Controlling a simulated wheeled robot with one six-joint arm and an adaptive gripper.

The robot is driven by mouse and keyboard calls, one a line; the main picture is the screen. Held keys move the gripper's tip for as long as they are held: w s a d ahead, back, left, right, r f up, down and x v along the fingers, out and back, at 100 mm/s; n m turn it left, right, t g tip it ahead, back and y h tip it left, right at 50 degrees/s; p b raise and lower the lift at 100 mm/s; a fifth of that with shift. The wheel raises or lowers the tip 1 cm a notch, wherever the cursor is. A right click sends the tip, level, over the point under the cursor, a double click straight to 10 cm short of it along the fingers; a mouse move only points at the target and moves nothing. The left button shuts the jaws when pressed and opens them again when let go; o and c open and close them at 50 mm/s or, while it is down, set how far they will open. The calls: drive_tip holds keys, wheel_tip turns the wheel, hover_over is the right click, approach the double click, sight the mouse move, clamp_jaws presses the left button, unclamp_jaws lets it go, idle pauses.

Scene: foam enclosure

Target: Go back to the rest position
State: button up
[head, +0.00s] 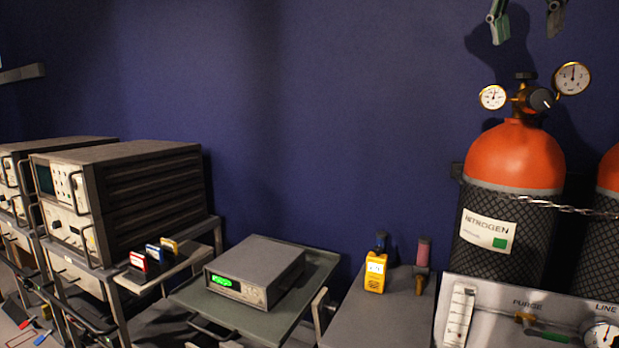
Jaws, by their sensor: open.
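My gripper (525,30) shows at the top right edge of the head view. Only its two fingers hang into the picture, one with a greenish face and one grey. They are spread wide apart with nothing between them. The rest of the gripper and the arm are out of the frame. The fingers appear above the gauges of the orange nitrogen cylinder (513,158), in front of the blue wall (330,110).
A grey instrument with a green display (252,272) sits on a green-grey cart top (215,311). A yellow meter (375,272) stands on a grey surface (370,320). Large instruments (125,195) fill the left. A chain (540,204) crosses the cylinders. The wall's middle is clear.

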drive_tip(key=w+a+f+n+t+y, duration=0.1)
drive_tip(key=w+a+f+n+y, duration=0.15)
drive_tip(key=f+n, duration=1.05)
drive_tip(key=s+f+y, duration=0.1)
drive_tip(key=s+f, duration=0.8)
drive_tip(key=f, duration=0.4)
drive_tip(key=s+f+m+t, duration=0.1)
drive_tip(key=s+f, duration=0.9)
drive_tip(key=f, duration=0.2)
drive_tip(key=shift+f+y, duration=0.35)
drive_tip(key=shift+c, duration=0.2)
